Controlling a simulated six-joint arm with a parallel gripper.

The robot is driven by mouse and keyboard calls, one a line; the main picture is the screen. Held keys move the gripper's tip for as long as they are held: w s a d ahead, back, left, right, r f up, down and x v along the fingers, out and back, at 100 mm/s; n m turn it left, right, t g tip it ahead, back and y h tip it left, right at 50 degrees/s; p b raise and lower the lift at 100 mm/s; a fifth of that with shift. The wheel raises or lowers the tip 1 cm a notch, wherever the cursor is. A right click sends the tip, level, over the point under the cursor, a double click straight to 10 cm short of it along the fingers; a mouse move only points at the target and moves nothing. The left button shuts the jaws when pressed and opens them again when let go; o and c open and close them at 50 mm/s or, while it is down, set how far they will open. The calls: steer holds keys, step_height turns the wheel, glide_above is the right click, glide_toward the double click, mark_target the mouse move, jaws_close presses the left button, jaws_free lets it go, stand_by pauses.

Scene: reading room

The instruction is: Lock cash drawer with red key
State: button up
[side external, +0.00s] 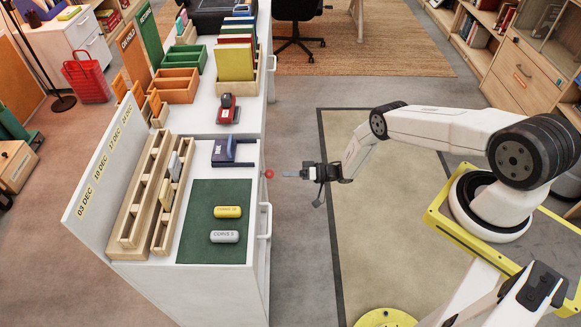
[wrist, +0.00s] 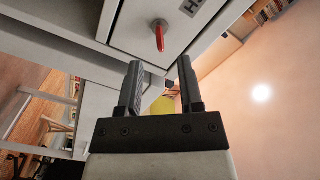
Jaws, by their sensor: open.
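In the wrist view the red key (wrist: 160,37) sits in a round metal lock on the pale front of the cash drawer (wrist: 126,32). In the side external view the red key (side external: 269,174) shows as a small red spot at the desk's right face. My gripper (wrist: 159,68) is open and empty, its two fingers apart just short of the key. In the side external view my gripper (side external: 291,173) points left at the key with a small gap between them. How far the key is turned is hard to tell.
A desk handle (side external: 265,221) sticks out below the key. On the desk top lie a green mat (side external: 205,195) with yellow and grey coin rolls, a blue stamp-like object (side external: 232,152) and wooden racks (side external: 160,200). The floor between desk and arm is clear.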

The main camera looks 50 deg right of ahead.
mark_target(270, 173)
steer(key=shift+x, duration=3.2)
steer(key=shift+c, duration=0.2)
jaws_close()
